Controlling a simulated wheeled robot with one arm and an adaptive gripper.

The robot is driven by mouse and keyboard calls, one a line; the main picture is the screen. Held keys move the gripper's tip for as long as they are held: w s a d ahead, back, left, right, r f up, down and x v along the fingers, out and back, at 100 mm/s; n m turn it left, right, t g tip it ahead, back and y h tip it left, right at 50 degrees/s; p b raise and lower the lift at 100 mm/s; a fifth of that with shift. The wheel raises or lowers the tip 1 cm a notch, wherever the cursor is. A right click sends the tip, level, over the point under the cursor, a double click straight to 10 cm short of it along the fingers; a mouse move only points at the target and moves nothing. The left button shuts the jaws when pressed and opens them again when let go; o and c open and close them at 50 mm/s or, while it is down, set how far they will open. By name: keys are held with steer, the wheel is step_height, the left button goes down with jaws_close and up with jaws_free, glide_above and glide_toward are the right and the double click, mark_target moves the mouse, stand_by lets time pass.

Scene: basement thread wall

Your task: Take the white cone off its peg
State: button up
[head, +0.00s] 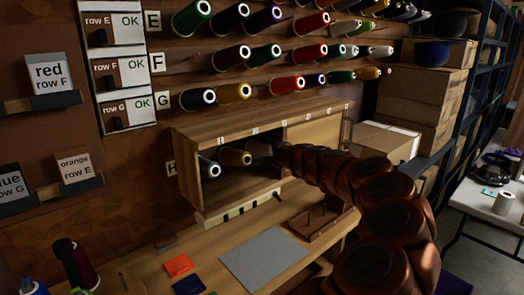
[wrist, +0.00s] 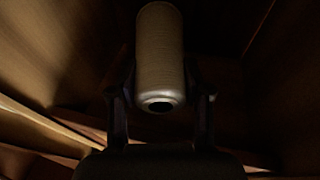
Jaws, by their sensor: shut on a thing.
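A pale cone (wrist: 160,50), dim in shadow, stands between the two fingers of my gripper (wrist: 161,92) in the wrist view. The fingers are shut on its sides near the end with the dark round hole. Its colour looks whitish to tan in this light. In the head view my arm reaches into the open wooden box (head: 228,130) at row H, and the gripper's tips and the held cone are hidden there. The peg is hidden, so I cannot tell whether the cone is still on it.
The box walls are close around the gripper. Below are a grey mat (head: 263,258) and a wooden peg stand (head: 318,222). Cardboard boxes (head: 388,142) stand at right.

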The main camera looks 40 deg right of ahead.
steer(key=shift+s+r, duration=0.2)
steer(key=shift+s, duration=0.75)
steer(key=shift+s+r, duration=0.1)
steer(key=shift+s, duration=0.4)
jaws_close()
steer(key=s+r, duration=0.1)
steer(key=s, duration=0.7)
steer(key=shift+a+r, duration=0.15)
steer(key=shift+r, duration=0.2)
steer(key=shift+o, duration=0.9)
jaws_free()
